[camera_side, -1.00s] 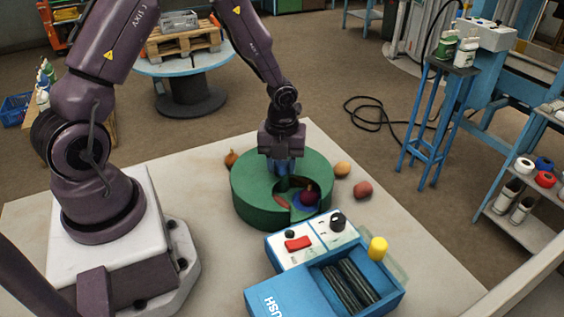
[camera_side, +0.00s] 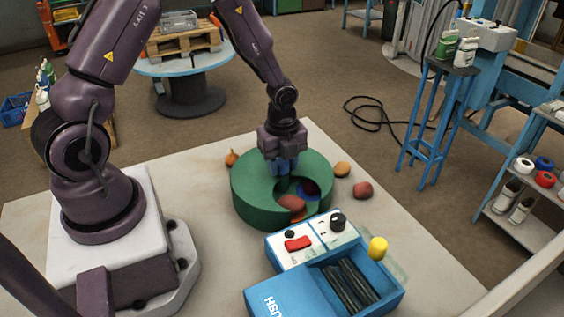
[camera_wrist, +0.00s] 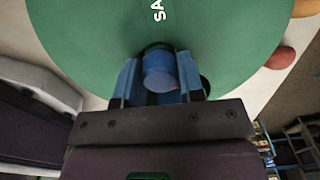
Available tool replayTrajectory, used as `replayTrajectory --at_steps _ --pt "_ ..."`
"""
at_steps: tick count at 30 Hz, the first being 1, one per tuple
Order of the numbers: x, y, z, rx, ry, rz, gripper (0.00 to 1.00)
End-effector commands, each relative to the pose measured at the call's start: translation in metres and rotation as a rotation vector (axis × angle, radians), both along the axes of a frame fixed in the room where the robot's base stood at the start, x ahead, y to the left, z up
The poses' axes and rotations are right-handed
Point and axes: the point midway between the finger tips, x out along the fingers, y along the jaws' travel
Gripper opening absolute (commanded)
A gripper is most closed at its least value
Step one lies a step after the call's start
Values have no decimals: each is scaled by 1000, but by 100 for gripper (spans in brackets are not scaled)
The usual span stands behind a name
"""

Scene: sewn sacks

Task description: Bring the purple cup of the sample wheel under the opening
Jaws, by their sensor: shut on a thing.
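The sample wheel is a round green drum (camera_side: 252,200) with a cut-out opening on its front right. Through the opening I see a dark blue cup (camera_side: 309,187) at the right edge, partly hidden by the cover. A reddish round item (camera_side: 291,202) lies left of it, with an orange part (camera_side: 299,215) below it. I cannot make out a clearly purple cup. My gripper (camera_side: 285,170) points down over the drum's middle. In the wrist view its blue fingers are shut on a blue round knob (camera_wrist: 159,72) that stands up from the green cover.
A blue box (camera_side: 290,292) with a red switch, a black knob and a yellow button stands close in front of the drum. An orange-brown onion-like item (camera_side: 231,158) lies behind left. A tan one (camera_side: 342,169) and a reddish one (camera_side: 363,190) lie to the right.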

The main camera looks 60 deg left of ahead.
Motion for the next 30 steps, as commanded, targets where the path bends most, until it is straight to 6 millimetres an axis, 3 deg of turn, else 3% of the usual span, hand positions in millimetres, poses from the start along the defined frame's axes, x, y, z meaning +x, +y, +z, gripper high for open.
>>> replayTrajectory --at_steps 30 --pt "1 0 2 2 0 506 0"
